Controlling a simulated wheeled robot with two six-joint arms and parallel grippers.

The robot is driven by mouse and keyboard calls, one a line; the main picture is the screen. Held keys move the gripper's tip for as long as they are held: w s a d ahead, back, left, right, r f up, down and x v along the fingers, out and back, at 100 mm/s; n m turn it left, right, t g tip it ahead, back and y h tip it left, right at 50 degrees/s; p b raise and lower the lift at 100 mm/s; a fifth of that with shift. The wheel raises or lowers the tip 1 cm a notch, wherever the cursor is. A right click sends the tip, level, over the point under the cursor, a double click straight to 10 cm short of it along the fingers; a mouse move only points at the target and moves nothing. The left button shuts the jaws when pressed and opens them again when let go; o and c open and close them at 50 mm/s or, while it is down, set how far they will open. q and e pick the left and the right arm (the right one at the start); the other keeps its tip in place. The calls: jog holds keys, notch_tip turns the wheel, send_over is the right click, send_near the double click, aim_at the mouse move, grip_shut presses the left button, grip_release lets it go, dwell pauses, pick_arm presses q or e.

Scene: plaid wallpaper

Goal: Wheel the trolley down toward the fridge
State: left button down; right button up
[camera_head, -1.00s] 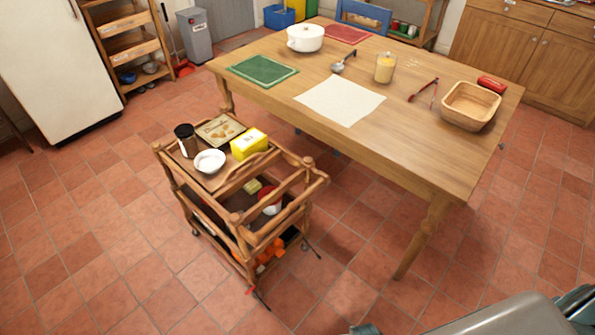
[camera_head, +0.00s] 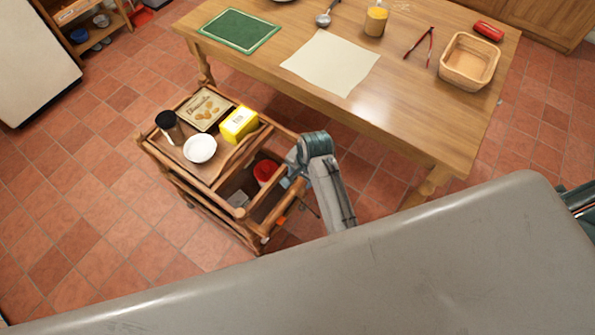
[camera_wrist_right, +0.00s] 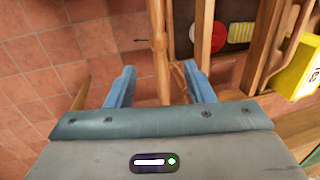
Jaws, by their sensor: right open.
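The wooden trolley (camera_head: 208,182) stands on the tiles left of the table. Its top tray bears a dark-lidded jar (camera_head: 170,127), a white bowl (camera_head: 200,149), a framed picture (camera_head: 203,108) and a yellow box (camera_head: 239,124). My right gripper (camera_head: 290,173) is at the trolley's right end, by its handle rail. In the right wrist view the open fingers (camera_wrist_right: 160,75) stand either side of a wooden rail (camera_wrist_right: 158,45); contact cannot be told. The white fridge (camera_head: 35,60) is at the far left, partly cut off. My left gripper is out of view.
The wooden table (camera_head: 420,120) stands close behind and right of the trolley, its near leg (camera_head: 432,186) right of my right arm. A wooden shelf (camera_head: 95,28) stands beside the fridge. Open tiled floor (camera_head: 80,180) lies between trolley and fridge.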

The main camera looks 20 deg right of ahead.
aim_at(295, 189)
jog(key=f, duration=0.3)
jog(key=w+f, duration=0.1)
jog(key=f, duration=0.2)
jog(key=a+f, duration=0.1)
jog(key=f, duration=0.3)
jog(key=shift+w+a+p, duration=0.1)
jog(key=shift+w+p, duration=0.1)
jog(key=shift+p, duration=0.15)
grip_shut()
